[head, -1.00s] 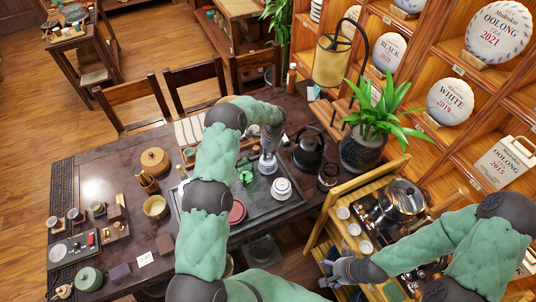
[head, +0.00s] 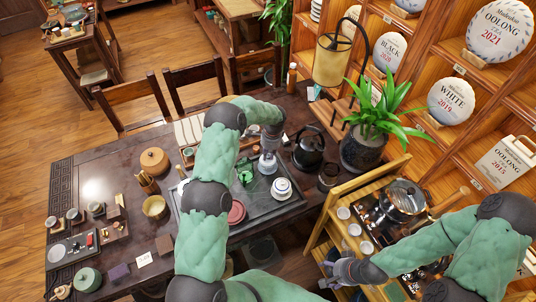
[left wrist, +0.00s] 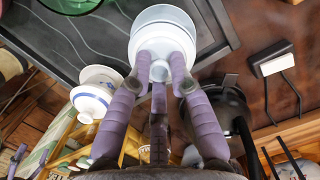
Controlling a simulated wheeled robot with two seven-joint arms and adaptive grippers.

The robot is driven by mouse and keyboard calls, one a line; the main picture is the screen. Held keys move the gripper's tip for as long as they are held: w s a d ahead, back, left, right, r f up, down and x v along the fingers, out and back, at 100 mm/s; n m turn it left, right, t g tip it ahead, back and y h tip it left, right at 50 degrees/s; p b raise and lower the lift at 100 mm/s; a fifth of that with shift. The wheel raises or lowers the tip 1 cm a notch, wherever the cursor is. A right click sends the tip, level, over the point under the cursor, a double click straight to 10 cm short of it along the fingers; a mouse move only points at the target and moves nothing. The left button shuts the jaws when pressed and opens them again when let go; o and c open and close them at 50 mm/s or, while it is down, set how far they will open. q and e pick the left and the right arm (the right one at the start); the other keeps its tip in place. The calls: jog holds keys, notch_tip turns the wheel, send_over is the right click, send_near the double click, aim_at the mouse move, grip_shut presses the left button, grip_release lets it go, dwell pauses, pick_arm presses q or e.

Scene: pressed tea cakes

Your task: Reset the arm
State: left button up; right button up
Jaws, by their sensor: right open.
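My left gripper (head: 268,153) is over the dark tea tray (head: 222,226). In the left wrist view its purple fingers (left wrist: 160,62) lean inward around a pale part of a white vessel (left wrist: 163,22). The vessel also shows below the gripper in the head view (head: 268,166) and appears to stand on the tray. The exact contact is partly hidden by the fingers. My right gripper (head: 340,270) is open and looks empty, low beside the bamboo rack at the lower right; its fingers are small and partly hard to make out.
A white lidded bowl (head: 281,188), a green piece (head: 246,177) and a red dish (head: 237,212) are on the tray. A black kettle (head: 309,150) and a potted plant (head: 363,150) stand right of it. White cups (head: 354,230) line the bamboo rack (head: 318,232).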

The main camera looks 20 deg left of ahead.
pick_arm(q)
jog(key=o, duration=0.4)
jog(key=shift+o, duration=0.2)
jog(key=o, duration=0.5)
jog(key=shift+r, duration=0.15)
jog(key=shift+r+p, duration=1.3)
jog(key=shift+r, duration=2.1)
grip_shut()
